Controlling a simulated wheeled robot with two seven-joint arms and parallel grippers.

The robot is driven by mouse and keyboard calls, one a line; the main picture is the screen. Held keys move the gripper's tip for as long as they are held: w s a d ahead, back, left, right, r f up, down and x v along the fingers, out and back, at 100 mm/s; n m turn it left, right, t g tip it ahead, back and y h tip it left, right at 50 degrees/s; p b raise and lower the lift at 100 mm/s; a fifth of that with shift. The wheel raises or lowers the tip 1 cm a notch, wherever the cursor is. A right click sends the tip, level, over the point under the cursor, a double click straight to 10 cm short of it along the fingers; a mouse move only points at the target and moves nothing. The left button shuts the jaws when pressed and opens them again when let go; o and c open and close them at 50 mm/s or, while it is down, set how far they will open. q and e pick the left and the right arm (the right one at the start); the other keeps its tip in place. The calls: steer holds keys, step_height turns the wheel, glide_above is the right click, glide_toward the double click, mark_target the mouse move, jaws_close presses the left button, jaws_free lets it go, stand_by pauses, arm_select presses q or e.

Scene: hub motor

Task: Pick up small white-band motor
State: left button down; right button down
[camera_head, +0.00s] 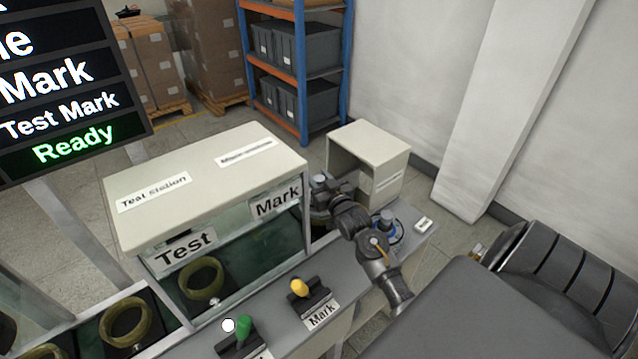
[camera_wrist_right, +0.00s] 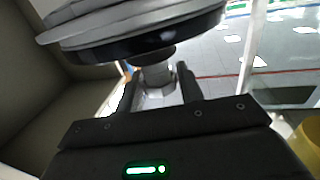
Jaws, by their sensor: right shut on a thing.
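My right gripper (camera_head: 322,188) is at the open side of the cream box at the back of the bench. In the right wrist view, its two fingers (camera_wrist_right: 156,88) are shut on the pale shaft of a motor (camera_wrist_right: 140,28). This motor is a wide grey disc with a black rim, and it stands beyond the fingertips. I cannot make out a white band on it. In the head view, my gripper and arm mostly hide it. Another small motor with blue on it (camera_head: 387,228) is on the bench, right of my right arm. My left gripper is not in view.
The cream box (camera_head: 382,147) stands close behind my right gripper. Green (camera_head: 244,327) and yellow (camera_head: 299,287) levers stand on the bench front. A blue shelf rack (camera_head: 298,65) is behind.

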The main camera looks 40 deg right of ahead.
steer(key=shift+r+b, duration=0.3)
steer(key=shift+r, duration=0.6)
steer(key=s+a+r+b, duration=0.2)
steer(key=s+a+r, duration=0.2)
steer(key=s+r, duration=0.7)
steer(key=shift+s+r, duration=0.15)
steer(key=shift+s, duration=1.1)
